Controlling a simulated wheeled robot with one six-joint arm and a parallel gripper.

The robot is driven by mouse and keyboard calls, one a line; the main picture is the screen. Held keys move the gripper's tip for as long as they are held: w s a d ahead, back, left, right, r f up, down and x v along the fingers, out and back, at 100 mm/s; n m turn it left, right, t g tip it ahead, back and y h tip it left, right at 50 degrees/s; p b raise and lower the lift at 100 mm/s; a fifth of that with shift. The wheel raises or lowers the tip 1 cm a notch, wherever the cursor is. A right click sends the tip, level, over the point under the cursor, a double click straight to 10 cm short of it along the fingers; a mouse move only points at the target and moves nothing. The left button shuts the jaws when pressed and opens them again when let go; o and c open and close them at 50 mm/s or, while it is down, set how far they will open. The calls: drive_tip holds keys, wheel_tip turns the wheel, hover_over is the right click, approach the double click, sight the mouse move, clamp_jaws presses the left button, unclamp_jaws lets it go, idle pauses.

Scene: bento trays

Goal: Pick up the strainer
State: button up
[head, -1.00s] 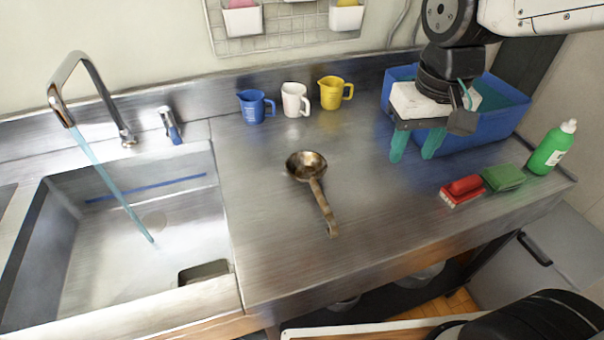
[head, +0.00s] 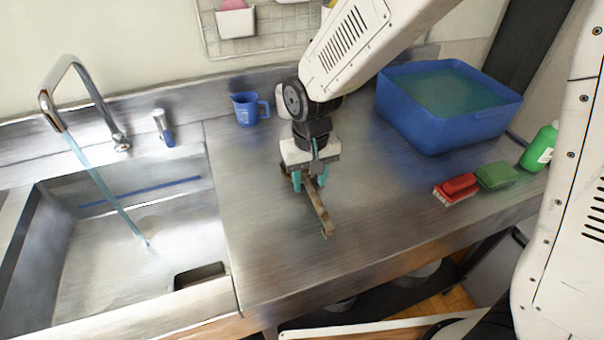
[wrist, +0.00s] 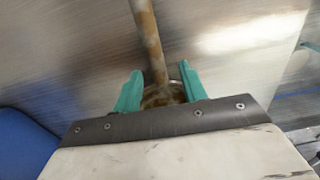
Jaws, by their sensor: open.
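The strainer (head: 318,205) is a brownish metal ladle-like tool lying on the steel counter, its handle pointing toward the front edge. My gripper (head: 309,186) is over its bowl end, with teal fingers on either side of the strainer. In the wrist view, my open gripper (wrist: 160,92) has the strainer's handle (wrist: 147,40) between and beyond its fingertips, running up the picture. Part of the bowl shows between the fingers; the rest is hidden by my gripper. I cannot tell whether the fingers touch it.
A sink (head: 60,200) with running water is at the left. A blue mug (head: 249,108) stands behind; my arm covers most of the other mugs. A blue tub (head: 440,135), a red brush (head: 456,187), a green sponge (head: 497,176) and a green bottle (head: 537,148) are at the right.

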sight(310, 184)
drive_tip(key=shift+d+f, duration=0.1)
drive_tip(key=shift+f, duration=1.45)
clamp_jaws()
drive_tip(key=shift+r, duration=0.15)
